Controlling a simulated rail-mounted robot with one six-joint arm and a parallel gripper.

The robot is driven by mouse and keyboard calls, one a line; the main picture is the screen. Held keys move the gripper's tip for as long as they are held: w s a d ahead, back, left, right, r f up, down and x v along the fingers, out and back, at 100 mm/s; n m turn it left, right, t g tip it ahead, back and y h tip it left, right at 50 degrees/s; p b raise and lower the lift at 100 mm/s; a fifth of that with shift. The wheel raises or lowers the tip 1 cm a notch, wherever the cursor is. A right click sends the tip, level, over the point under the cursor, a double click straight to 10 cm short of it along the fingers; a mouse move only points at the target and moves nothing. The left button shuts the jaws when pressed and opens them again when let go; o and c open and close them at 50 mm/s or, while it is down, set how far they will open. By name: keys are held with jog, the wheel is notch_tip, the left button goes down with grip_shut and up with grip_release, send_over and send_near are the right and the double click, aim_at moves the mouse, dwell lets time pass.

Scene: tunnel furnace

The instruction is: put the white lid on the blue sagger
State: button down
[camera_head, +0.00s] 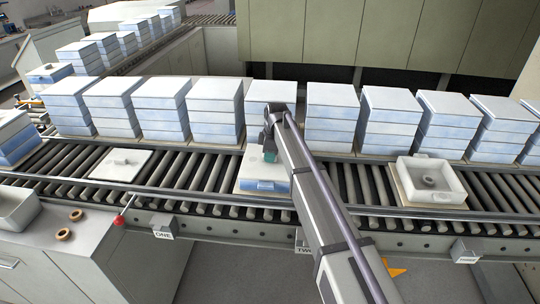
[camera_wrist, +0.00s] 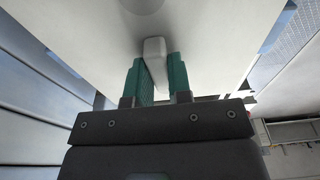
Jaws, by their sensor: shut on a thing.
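My gripper (camera_head: 270,156) is over the middle station of the roller conveyor. In the wrist view its green fingers (camera_wrist: 155,75) are shut on the raised handle of the white lid (camera_wrist: 85,25), which fills much of that view. In the head view the white lid (camera_head: 251,165) is level above the blue sagger (camera_head: 264,187), partly hidden by my arm. I cannot tell whether lid and sagger touch. The sagger sits on a pale plate on the rollers. The sagger's inside is hidden.
A flat white piece with a small handle (camera_head: 120,163) lies on the rollers at left. An open white sagger (camera_head: 431,181) with a ring-shaped piece inside stands at right. Tall stacks of blue-white saggers (camera_head: 214,110) line the back. A bench (camera_head: 70,240) is at front left.

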jog(key=c, duration=1)
grip_release()
jog(key=shift+o, duration=0.2)
jog(key=shift+r, duration=0.15)
notch_tip(320, 180, up, 11)
jog(key=d+p, duration=0.1)
jog(key=p, duration=0.9)
jog(key=shift+d+f+p, duration=0.2)
jog(key=shift+p, duration=0.2)
